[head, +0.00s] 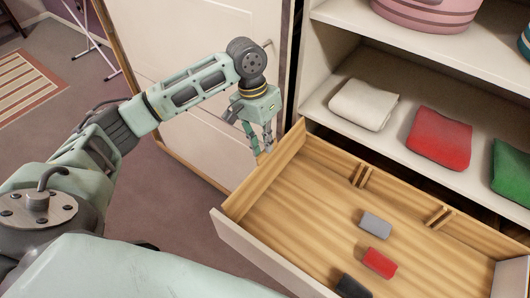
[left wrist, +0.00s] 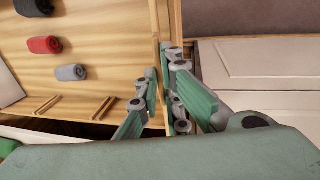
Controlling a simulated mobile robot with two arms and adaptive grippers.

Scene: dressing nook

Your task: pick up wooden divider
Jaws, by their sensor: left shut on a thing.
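My left gripper (head: 265,150) is at the left side wall of the open drawer, fingers pointing down. In the left wrist view its fingers (left wrist: 168,75) are close together, shut on a thin wooden edge that looks like the wooden divider (left wrist: 176,22). The fingers hide most of it, and its edge is hard to tell from the drawer wall beside it. No other loose divider board shows. My right gripper is in neither view.
The open drawer (head: 325,205) holds grey (head: 375,223), red (head: 379,262) and dark (head: 352,287) rolled cloths. Two pairs of wooden slot strips (head: 360,175) (head: 439,217) line its back. Folded cloths (head: 440,138) lie on the shelf above. A pale door (head: 190,75) stands behind my left arm.

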